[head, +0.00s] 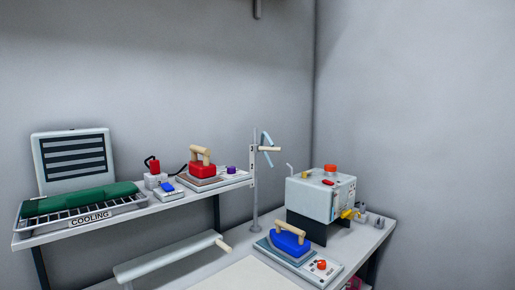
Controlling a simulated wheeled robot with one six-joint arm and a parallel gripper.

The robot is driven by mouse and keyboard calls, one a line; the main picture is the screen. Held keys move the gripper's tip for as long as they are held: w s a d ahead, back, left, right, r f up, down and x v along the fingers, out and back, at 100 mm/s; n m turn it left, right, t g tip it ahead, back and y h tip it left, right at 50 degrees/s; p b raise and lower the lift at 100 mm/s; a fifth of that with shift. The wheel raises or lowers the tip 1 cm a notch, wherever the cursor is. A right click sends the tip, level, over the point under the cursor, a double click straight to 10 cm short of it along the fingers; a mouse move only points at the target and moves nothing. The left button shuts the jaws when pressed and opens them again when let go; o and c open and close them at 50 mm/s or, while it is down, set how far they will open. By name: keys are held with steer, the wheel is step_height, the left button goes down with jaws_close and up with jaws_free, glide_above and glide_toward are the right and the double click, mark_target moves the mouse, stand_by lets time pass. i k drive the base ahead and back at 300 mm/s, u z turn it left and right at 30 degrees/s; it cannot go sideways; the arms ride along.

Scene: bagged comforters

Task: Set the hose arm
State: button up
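What looks like the hose arm is a beige peg-like piece (269,149) near the top of a thin grey upright pole (254,195). A pale blue curved piece (267,138) sits at the same spot and sticks up above it. The pole stands at the back of the lower table, by the right end of the shelf. I cannot tell how the arm is joined to the pole. My gripper is not in this view.
A blue iron (290,242) stands on a pad at front right. A white boiler box (321,195) with a red knob is behind it. A red iron (202,168) and a green bundle on the cooling rack (85,213) are on the shelf. A white roll (170,257) lies below.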

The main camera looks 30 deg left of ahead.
mark_target(258, 147)
steer(key=u, duration=0.55)
steer(key=i, duration=1)
steer(key=u, duration=0.55)
